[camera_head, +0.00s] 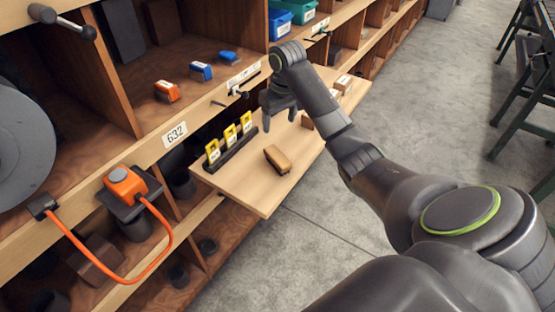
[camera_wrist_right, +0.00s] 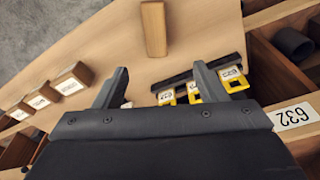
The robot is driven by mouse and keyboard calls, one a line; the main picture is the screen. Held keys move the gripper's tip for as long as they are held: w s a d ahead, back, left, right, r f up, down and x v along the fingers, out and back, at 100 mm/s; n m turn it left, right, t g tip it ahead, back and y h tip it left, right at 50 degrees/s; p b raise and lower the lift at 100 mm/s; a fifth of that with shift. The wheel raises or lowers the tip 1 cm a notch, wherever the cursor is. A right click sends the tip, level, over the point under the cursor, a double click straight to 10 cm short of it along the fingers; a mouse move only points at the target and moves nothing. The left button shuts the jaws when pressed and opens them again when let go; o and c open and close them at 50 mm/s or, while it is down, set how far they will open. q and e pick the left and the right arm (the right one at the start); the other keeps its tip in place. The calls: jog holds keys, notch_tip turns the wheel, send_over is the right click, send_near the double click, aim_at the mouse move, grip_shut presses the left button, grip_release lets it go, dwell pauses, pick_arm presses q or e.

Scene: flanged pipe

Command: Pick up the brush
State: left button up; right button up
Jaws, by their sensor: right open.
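The brush (camera_head: 278,158) looks like a small tan-brown block with a darker underside. It lies on the light wooden pull-out board (camera_head: 249,195), right of the rack of yellow tags. In the right wrist view the brush (camera_wrist_right: 154,28) shows at the top middle, beyond the fingertips and apart from them. My right gripper (camera_head: 279,117) is above the board, behind the brush in the head view, with its fingers pointing down. Its two fingers (camera_wrist_right: 161,72) are spread with nothing gripped between them. My left gripper is not in view.
A black rack (camera_head: 232,161) with yellow tags stands on the board, close to one finger in the wrist view. Small labelled boxes (camera_wrist_right: 72,79) sit on the board's other side. Shelves (camera_head: 170,135) border the board at left. An orange device with a cable (camera_head: 125,183) is nearer.

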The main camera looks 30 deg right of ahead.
jog(key=b, duration=0.2)
send_over(278, 155)
jog(key=f, duration=0.7)
jog(key=a+f, duration=0.1)
jog(key=f, duration=0.2)
jog(key=shift+s+f, duration=0.25)
jog(key=shift+f, duration=0.15)
jog(key=shift+w+f, duration=0.1)
jog(key=shift+f, duration=0.45)
jog(key=f, duration=0.2)
jog(key=d+f+p, duration=0.1)
jog(key=f, duration=0.1)
jog(key=shift+w+a+f, duration=0.1)
jog(key=shift+w+f, duration=0.1)
jog(key=shift+f, duration=0.4)
jog(key=shift+c, duration=0.4)
jog(key=shift+r, duration=0.1)
jog(key=c, duration=1.2)
